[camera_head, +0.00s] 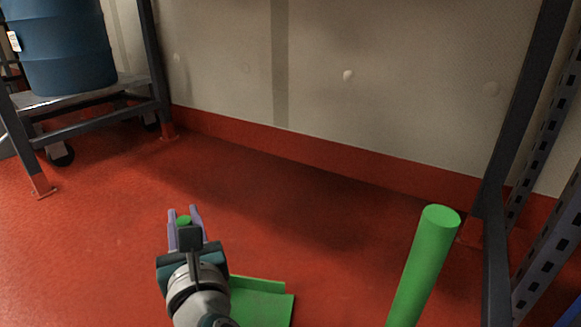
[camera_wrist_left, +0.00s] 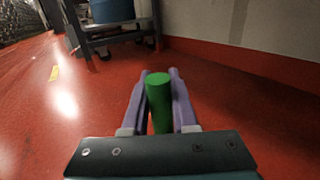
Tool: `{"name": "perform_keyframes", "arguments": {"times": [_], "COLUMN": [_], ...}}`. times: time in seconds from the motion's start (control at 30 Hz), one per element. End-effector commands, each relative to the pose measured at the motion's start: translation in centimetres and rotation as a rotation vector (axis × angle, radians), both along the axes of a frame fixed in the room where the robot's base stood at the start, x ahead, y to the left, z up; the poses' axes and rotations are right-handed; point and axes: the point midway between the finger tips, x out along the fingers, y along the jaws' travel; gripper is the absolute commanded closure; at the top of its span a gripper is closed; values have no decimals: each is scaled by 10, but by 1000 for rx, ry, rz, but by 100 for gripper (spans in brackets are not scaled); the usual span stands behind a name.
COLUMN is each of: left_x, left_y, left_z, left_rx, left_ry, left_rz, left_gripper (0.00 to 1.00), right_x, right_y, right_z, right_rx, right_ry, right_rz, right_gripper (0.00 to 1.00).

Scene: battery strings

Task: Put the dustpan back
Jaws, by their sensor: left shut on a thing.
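The green dustpan shows in the head view as a flat pan (camera_head: 262,302) behind my left wrist, low in the picture. My left gripper (camera_head: 184,216) is shut on a green handle, whose round end shows between the purple fingers. In the left wrist view the green handle (camera_wrist_left: 160,105) stands between the two fingers (camera_wrist_left: 160,100). My arm hides where the handle meets the pan. My right gripper is not in view.
A thick green pole (camera_head: 425,265) rises at the lower right; its lower end is out of frame. A dark rack post (camera_head: 497,200) stands right of it. A blue barrel (camera_head: 68,45) sits on a wheeled stand at upper left. Red floor (camera_head: 290,220) ahead is clear up to the wall.

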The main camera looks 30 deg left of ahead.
Motion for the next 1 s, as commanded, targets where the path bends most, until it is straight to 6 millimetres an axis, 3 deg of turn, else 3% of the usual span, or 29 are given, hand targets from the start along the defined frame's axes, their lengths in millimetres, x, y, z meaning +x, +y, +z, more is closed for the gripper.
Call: {"name": "perform_keyframes", "arguments": {"times": [0.33, 0.37, 0.63, 1.0], "left_x": [-7, -7, -7, -12], "left_y": [1, 1, 1, -5], "left_z": [-4, -4, -4, -4], "left_rx": [0, 0, 0, -2], "left_ry": [-1, -1, -1, 2], "left_rz": [1, 1, 1, 0], "left_gripper": [100, 71, 41, 39], "right_x": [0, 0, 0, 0], "right_y": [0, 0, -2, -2], "right_z": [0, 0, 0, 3], "right_rx": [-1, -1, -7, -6], "right_ry": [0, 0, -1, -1], "right_rz": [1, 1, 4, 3], "right_gripper": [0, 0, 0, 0]}}
